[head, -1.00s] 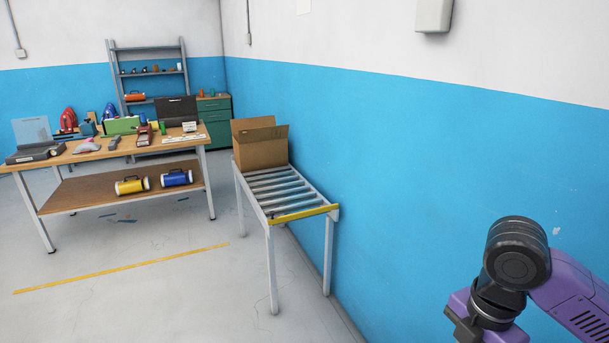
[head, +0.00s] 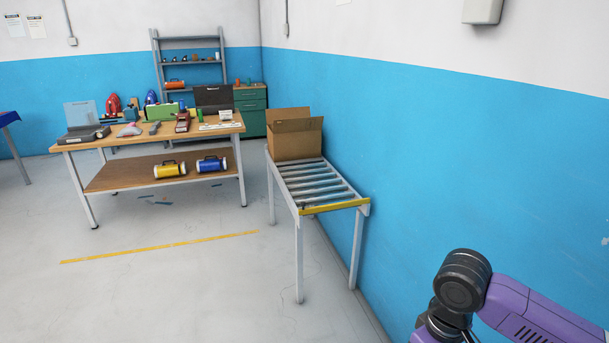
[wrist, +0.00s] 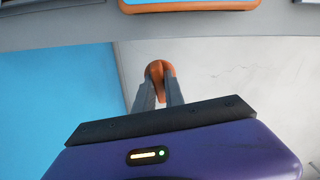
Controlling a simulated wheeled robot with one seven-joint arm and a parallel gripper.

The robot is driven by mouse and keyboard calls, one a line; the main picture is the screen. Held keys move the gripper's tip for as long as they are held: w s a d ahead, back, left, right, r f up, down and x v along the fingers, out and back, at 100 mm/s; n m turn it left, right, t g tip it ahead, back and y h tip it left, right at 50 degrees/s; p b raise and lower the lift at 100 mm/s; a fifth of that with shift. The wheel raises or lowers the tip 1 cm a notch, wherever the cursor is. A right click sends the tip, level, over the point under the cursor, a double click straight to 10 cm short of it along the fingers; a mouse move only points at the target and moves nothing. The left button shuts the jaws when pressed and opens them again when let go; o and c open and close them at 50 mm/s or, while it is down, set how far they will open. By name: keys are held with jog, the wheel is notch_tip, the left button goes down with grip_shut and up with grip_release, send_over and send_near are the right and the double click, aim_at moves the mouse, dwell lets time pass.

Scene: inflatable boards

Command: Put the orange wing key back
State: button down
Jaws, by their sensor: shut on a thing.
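In the wrist view my gripper (wrist: 160,92) is shut on the orange wing key (wrist: 159,70). The key's rounded orange end shows between and just past the two grey fingertips, and the rest is hidden by the fingers. It is held clear of the floor. In the head view my purple arm is at the lower right, and the gripper itself is out of the frame. I cannot tell any place for the key among the small items on the far workbench (head: 85,145).
A roller conveyor (head: 335,207) with an open cardboard box (head: 297,145) stands along the blue wall. Behind are a grey shelf (head: 190,50) and a green cabinet (head: 252,120). Yellow (head: 170,171) and blue (head: 212,165) cylinders lie on the bench's lower shelf.

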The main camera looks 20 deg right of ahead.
jog(key=a+f+m, duration=0.2)
jog(key=a+f, duration=0.9)
jog(key=a, duration=0.2)
jog(key=shift+a+f, duration=0.15)
jog(key=shift+f, duration=0.15)
